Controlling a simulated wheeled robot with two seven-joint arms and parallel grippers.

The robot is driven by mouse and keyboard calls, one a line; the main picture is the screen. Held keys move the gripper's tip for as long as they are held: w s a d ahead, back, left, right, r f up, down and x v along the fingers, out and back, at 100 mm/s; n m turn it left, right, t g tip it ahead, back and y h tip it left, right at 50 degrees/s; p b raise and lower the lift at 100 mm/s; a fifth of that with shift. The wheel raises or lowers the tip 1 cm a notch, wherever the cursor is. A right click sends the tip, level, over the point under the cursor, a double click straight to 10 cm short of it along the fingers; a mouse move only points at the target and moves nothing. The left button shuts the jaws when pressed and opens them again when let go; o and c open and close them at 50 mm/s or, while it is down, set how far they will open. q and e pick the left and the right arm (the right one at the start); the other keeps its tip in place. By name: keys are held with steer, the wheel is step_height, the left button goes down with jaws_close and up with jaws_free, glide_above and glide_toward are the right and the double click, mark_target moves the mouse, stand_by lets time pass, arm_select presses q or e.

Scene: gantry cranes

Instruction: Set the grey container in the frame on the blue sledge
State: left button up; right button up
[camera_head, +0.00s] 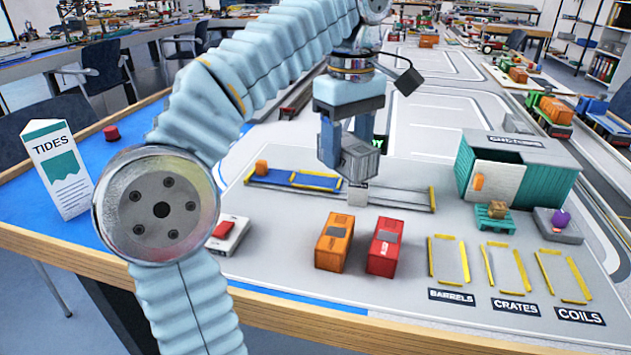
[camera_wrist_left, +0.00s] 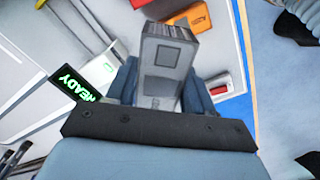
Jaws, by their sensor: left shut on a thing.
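My left gripper (camera_head: 347,150) is shut on the grey container (camera_head: 360,163) and holds it in the air above the rails. The container also shows between the fingers in the left wrist view (camera_wrist_left: 160,65). The blue sledge (camera_head: 290,178) lies on the rails to the left of the container, with a yellow frame (camera_head: 317,181) at its right part. An orange block (camera_head: 261,168) is at the sledge's left end. The right gripper is not in view.
An orange container (camera_head: 335,242) and a red container (camera_head: 384,247) stand in front of the rails. A teal-and-white shed (camera_head: 515,168) stands at right. Yellow-marked bays for barrels, crates and coils (camera_head: 507,270) look empty. A TIDES card (camera_head: 57,168) stands at left.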

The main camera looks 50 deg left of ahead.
arm_select(q)
steer(key=s+a+n, duration=0.2)
steer(key=a+n, duration=0.2)
steer(key=n, duration=0.4)
glide_toward(315, 181)
steer(key=shift+s+d+f, duration=0.5)
steer(key=shift+s+d, duration=0.1)
steer(key=shift+d, duration=0.05)
steer(key=shift+w+a+f, duration=0.4)
steer(key=shift+f, duration=0.25)
steer(key=f, duration=0.2)
steer(key=shift+w+a+f, duration=0.15)
steer(key=shift+a+f, duration=0.1)
steer(key=shift+f, duration=0.55)
steer(key=o, duration=1.1)
steer(key=shift+f, duration=0.1)
